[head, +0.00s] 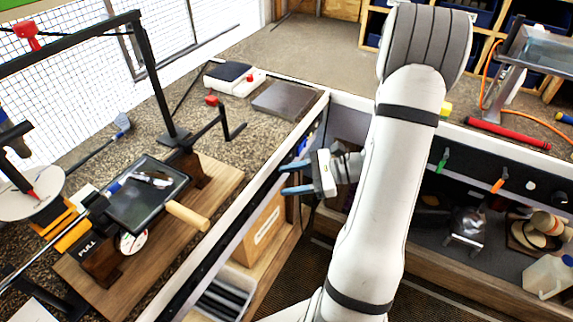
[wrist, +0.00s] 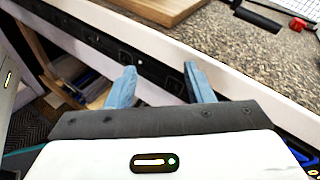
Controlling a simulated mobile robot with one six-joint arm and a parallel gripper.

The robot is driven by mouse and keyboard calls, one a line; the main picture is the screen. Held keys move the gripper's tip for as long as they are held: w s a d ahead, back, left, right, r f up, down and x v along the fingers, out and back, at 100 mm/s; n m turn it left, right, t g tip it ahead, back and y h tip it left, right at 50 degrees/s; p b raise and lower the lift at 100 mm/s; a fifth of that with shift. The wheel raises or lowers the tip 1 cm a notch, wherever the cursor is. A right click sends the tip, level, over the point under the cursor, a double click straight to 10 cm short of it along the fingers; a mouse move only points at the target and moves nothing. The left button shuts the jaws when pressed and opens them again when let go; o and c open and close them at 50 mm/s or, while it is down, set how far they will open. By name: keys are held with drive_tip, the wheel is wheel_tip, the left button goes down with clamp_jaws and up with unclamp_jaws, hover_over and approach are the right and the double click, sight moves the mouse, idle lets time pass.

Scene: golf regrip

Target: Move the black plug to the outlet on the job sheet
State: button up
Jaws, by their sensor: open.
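My gripper (head: 290,178) is open and empty, its two blue fingers pointing left toward the bench's front edge. In the wrist view my gripper (wrist: 159,72) faces a black strip (wrist: 98,44) along the bench front. Dark square outlets show on the strip, one (wrist: 126,55) near the left fingertip and one (wrist: 174,86) between the fingers. I cannot make out the black plug for certain in either view. A white sheet (head: 36,310) lies at the lower left of the bench; its print cannot be read, so I cannot tell if it is the job sheet.
A wooden board (head: 225,178) with a golf-club fixture and dark tray (head: 148,208) occupies the left bench. A black panel (head: 470,165) at right carries a green item (head: 443,158) and an orange item (head: 498,185). An open shelf with a cardboard box (head: 265,228) lies below the bench.

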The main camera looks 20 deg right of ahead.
drive_tip(key=w+d+f+m+t+h+b, duration=0.1)
drive_tip(key=w+d+f+m+t+h, duration=0.1)
drive_tip(key=d+f+m+t, duration=0.5)
drive_tip(key=d+m+t, duration=0.1)
drive_tip(key=d, duration=0.3)
drive_tip(key=shift+f+m+h, duration=0.3)
drive_tip(key=shift+m+h, duration=0.1)
drive_tip(key=shift+w, duration=0.1)
drive_tip(key=shift+x, duration=4.5)
drive_tip(key=shift+r+b, duration=0.15)
drive_tip(key=shift+b, duration=0.15)
drive_tip(key=shift+c, duration=0.2)
clamp_jaws()
drive_tip(key=v, duration=0.6)
